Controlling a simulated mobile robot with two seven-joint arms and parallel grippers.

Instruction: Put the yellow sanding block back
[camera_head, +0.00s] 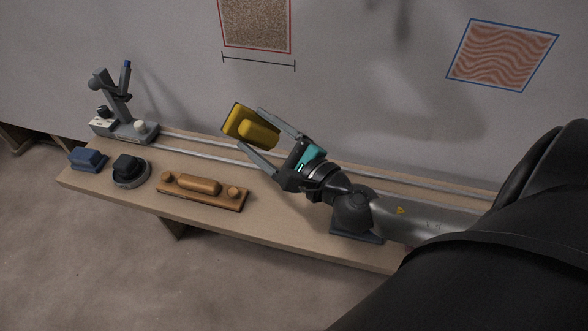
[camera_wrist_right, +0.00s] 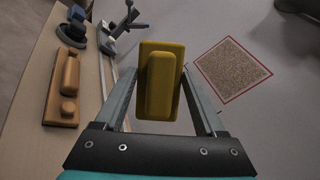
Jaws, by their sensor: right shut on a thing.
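The yellow sanding block (camera_head: 237,121) has a flat plate and a raised rounded handle. My right gripper (camera_head: 262,134) is shut on it and holds it up over the workbench, near the wall side. In the right wrist view the block (camera_wrist_right: 147,80) sits between the two fingers of the right gripper (camera_wrist_right: 160,95), its handle facing the camera. The block looks tilted in the head view. My left gripper does not show in either view.
The wooden bench (camera_head: 282,225) carries a wooden plane-like tool (camera_head: 200,187), a round dark sander (camera_head: 129,168), a blue block (camera_head: 87,157) and a grey stand (camera_head: 130,130). Rails (camera_head: 205,150) run along the wall.

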